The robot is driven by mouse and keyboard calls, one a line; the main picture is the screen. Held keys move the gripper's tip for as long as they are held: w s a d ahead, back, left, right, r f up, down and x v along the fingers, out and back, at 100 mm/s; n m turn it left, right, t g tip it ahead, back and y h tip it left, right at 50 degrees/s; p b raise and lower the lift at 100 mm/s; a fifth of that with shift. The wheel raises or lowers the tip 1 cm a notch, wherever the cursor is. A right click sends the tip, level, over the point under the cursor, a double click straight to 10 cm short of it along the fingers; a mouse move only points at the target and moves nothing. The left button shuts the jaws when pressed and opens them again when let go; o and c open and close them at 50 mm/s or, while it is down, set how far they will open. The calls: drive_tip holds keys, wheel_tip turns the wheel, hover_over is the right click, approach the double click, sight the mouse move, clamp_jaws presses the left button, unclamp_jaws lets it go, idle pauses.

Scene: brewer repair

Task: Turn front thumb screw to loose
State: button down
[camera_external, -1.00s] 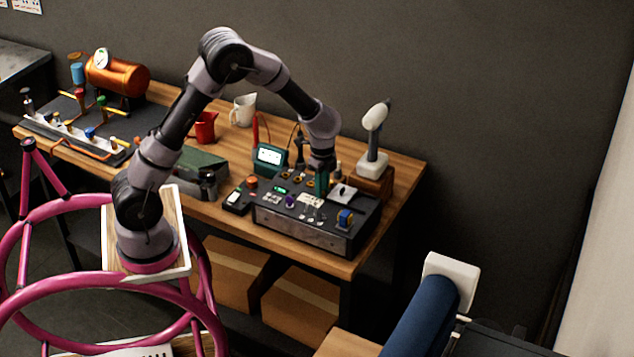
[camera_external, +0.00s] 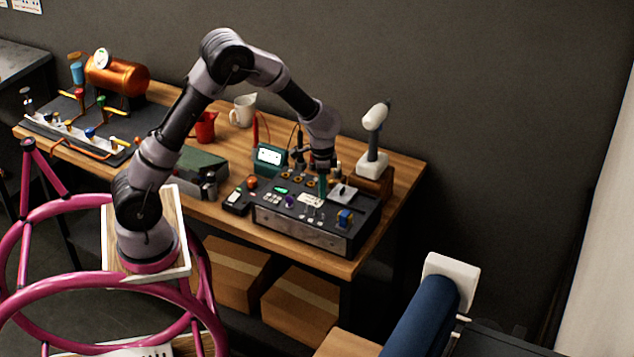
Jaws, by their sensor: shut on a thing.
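The black brewer control unit (camera_external: 305,235) sits on the right part of the wooden workbench, with knobs, lights and switches on its sloped top. A small light metal plate (camera_external: 343,194) with a dark knob is on its top right. My gripper (camera_external: 322,188) points down at the top of the unit, just left of this plate. It is shut on a small part there, which appears to be the front thumb screw. The fingers hide the screw, so its turn position cannot be seen.
A teal meter (camera_external: 269,157) stands behind the unit on the left. A white tool (camera_external: 373,140) stands on a wooden block behind right. A blue part (camera_external: 345,217) sits at the unit's right front. A red cup (camera_external: 205,127) and white mug (camera_external: 243,110) stand further left.

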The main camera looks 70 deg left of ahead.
drive_tip(key=shift+n, duration=0.7)
drive_tip(key=c, duration=0.8)
unclamp_jaws()
drive_tip(key=shift+o, duration=0.2)
drive_tip(key=shift+m, duration=0.3)
